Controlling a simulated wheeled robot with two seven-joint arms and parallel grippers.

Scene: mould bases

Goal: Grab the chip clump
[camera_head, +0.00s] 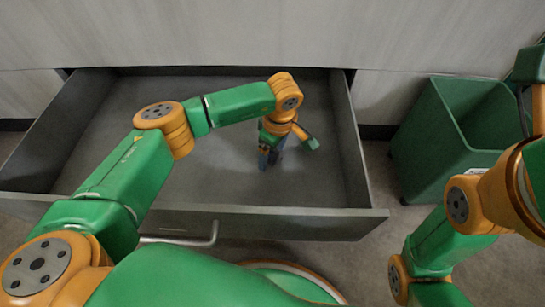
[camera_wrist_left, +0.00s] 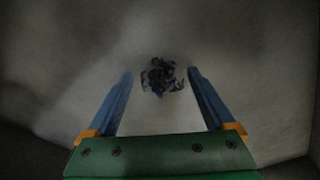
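The chip clump (camera_wrist_left: 161,77) is a small dark bluish tangle of curled shavings on a grey surface. In the left wrist view it lies ahead of my left gripper (camera_wrist_left: 160,74), between the lines of the two blue fingers. The fingers are apart with nothing held between them. In the head view my left gripper (camera_head: 268,160) points down inside the open drawer (camera_head: 318,185), right of its middle. The clump does not show in the head view, where the gripper and arm cover that spot. My right gripper is not in view; only right arm links show.
The drawer is pulled out of a pale cabinet (camera_head: 210,35), with walls on all sides and a handle (camera_head: 208,237) in front. The rest of its visible floor looks bare. A green bin (camera_head: 437,140) stands on the floor right of the drawer.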

